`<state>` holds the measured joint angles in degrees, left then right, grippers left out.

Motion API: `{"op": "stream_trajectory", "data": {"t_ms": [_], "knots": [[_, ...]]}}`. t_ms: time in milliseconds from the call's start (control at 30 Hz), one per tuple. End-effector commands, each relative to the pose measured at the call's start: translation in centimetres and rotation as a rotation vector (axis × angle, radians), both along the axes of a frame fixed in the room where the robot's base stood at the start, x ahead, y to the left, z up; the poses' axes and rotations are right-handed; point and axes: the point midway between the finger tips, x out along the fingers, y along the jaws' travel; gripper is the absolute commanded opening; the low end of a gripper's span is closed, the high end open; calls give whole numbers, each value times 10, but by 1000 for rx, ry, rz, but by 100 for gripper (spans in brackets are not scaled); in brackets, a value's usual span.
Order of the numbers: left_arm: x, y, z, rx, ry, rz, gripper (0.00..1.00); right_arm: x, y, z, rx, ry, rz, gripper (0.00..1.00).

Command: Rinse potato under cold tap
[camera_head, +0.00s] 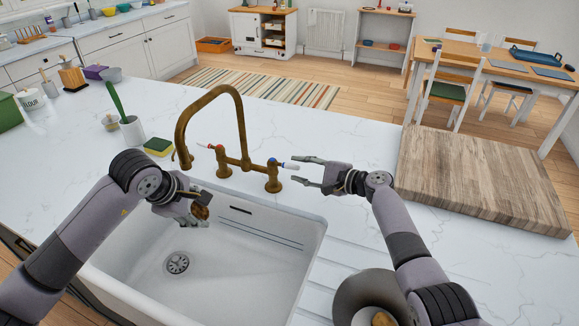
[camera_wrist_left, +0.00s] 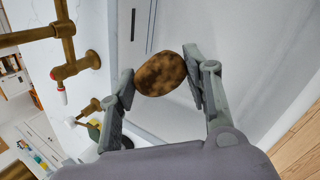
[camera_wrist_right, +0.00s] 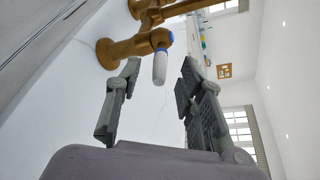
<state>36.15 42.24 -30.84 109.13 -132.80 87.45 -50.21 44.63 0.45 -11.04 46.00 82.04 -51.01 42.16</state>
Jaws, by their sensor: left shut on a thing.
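A brown potato (camera_head: 201,211) is held by my left gripper (camera_head: 197,209) over the left part of the white sink (camera_head: 250,225). In the left wrist view the potato (camera_wrist_left: 160,74) sits between both fingertips. The brass tap (camera_head: 238,120) stands behind the sink, its spout close to my left gripper. No water shows. The tap has a red-marked handle (camera_head: 206,146) on the left and a white, blue-marked cold handle (camera_head: 289,165) on the right. My right gripper (camera_head: 300,170) is open beside the cold handle. In the right wrist view this handle (camera_wrist_right: 160,65) lies just beyond the open fingertips.
A dark bowl (camera_head: 345,290) with a brown thing inside stands on the drainer at the front right. A thick wooden board (camera_head: 480,180) lies on the right counter. A sponge (camera_head: 158,147) and a white cup with a green brush (camera_head: 132,130) stand left of the tap.

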Motion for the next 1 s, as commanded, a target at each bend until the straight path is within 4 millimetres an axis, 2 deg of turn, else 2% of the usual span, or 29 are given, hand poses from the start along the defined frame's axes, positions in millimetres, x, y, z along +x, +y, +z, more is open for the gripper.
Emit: {"op": "stream_trajectory", "data": {"t_ms": [167, 400, 867, 1000], "knots": [[0, 0, 0, 0, 0, 0, 23, 12, 20, -4, 0, 2, 0, 36], [0, 0, 0, 0, 0, 0, 23, 21, 31, -8, 2, 1, -1, 36], [0, 0, 0, 0, 0, 0, 23, 24, 36, -10, 0, 0, 0, 36], [0, 0, 0, 0, 0, 0, 23, 24, 36, -10, -1, 0, -1, 28]]}}
